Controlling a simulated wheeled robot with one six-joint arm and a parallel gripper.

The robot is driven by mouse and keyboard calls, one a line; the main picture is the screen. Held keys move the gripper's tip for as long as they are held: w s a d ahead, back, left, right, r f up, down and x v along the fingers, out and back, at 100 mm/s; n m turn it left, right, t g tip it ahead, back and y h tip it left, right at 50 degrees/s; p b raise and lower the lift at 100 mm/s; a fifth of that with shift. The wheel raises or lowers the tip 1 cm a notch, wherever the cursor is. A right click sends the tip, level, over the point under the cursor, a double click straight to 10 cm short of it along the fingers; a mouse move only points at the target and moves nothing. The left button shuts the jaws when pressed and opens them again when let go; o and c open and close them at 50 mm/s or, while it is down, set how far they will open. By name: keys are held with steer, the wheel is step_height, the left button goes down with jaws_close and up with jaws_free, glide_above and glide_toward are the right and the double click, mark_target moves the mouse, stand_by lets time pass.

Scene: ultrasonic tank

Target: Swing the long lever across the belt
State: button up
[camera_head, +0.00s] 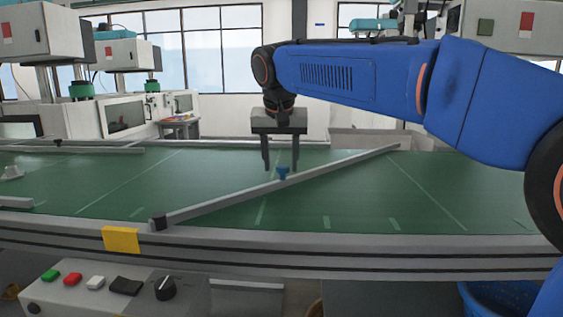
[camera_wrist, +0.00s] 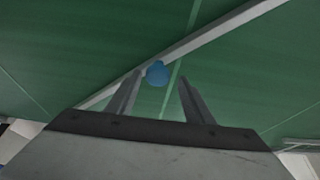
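The long lever (camera_head: 330,170) is a grey bar lying slantwise across the green belt (camera_head: 430,195). Its near left end meets a dark pivot block (camera_head: 158,222) at the belt's front edge, and its other end points to the far right. A blue knob (camera_head: 283,172) stands on the lever near its middle. My gripper (camera_head: 281,168) points down over the knob, with its two fingers apart. In the wrist view the lever (camera_wrist: 215,38) runs diagonally, and the blue knob (camera_wrist: 157,73) shows near the fingertips, between their lines. No contact with the knob is visible.
A grey rail (camera_head: 300,258) with a yellow label (camera_head: 121,239) edges the belt in front. A control panel (camera_head: 100,288) with coloured buttons sits below it. Another bar (camera_head: 90,147) lies at the belt's far left. The belt around the lever is clear.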

steer(key=v, duration=1.7)
steer(key=shift+r, duration=0.2)
